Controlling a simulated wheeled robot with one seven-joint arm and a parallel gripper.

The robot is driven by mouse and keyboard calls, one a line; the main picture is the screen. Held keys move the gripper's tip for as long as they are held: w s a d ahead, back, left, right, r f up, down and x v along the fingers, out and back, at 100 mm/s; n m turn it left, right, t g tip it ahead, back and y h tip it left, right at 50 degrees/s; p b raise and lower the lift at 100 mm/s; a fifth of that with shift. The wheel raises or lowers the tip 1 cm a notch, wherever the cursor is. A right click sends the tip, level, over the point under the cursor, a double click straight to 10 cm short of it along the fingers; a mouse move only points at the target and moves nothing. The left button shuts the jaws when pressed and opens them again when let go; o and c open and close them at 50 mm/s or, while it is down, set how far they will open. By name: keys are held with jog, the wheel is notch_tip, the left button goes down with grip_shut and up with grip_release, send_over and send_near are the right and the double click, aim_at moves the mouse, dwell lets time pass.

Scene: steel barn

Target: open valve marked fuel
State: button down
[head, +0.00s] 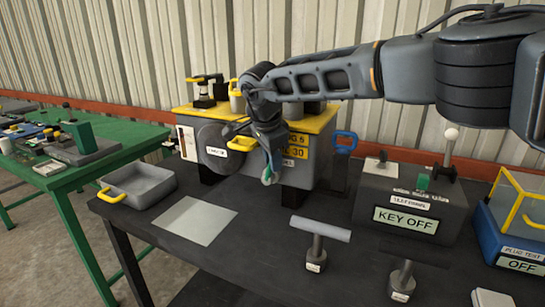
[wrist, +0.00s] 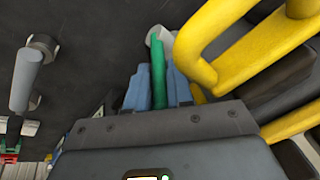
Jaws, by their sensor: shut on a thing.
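My gripper (head: 268,172) hangs down at the front of a grey machine with a yellow top (head: 320,121). In the wrist view its blue-grey fingers (wrist: 157,85) are closed on a slim green lever (wrist: 158,70). A pale grey round end (wrist: 160,36) shows at the lever's far end. In the head view the lever is mostly hidden by the fingers. No label reading "fuel" is legible, so I cannot tell from lettering which valve this is. A yellow handle (wrist: 206,62) runs close beside the fingers in the wrist view.
A grey box reads KEY OFF (head: 405,222). A blue box (head: 520,258) is at right. A grey tray (head: 138,186) and pale sheet (head: 195,220) lie left.

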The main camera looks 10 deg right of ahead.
dwell(0.3)
jog(key=c, duration=1.4)
grip_release()
jog(key=shift+b+v, duration=0.6)
jog(key=shift+v, duration=3.3)
